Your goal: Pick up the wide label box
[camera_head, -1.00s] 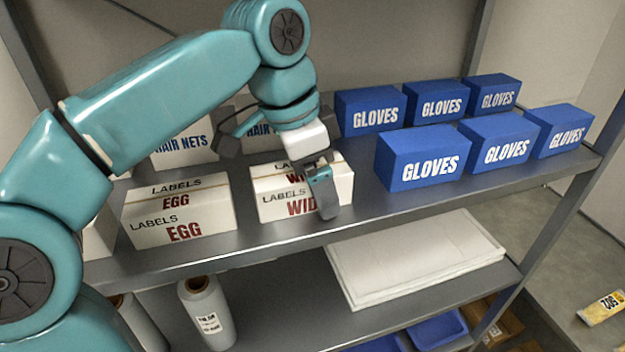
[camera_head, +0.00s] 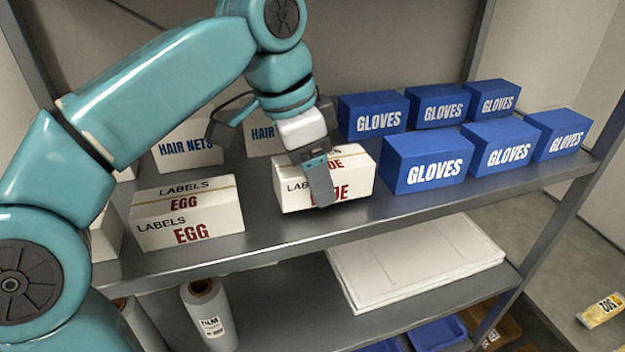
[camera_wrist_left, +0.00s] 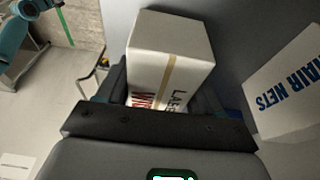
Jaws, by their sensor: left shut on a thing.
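The wide label box (camera_head: 352,180) is a white carton with red and black print, in the middle of the upper shelf in the head view. My left gripper (camera_head: 318,182) is shut on it, with one finger across its front face. The box looks slightly raised, but I cannot tell for sure whether it is clear of the shelf. In the left wrist view the box (camera_wrist_left: 172,58) sits between the fingers, its tape strip and part of its lettering showing. The finger covers part of the front lettering. My right gripper is not in view.
The egg label box (camera_head: 188,214) stands to the left on the upper shelf (camera_head: 262,236). Several blue glove boxes (camera_head: 428,162) stand close on the right. Hair net boxes (camera_head: 188,148) stand behind. The lower shelf holds a film roll (camera_head: 210,312) and white sheets (camera_head: 415,265).

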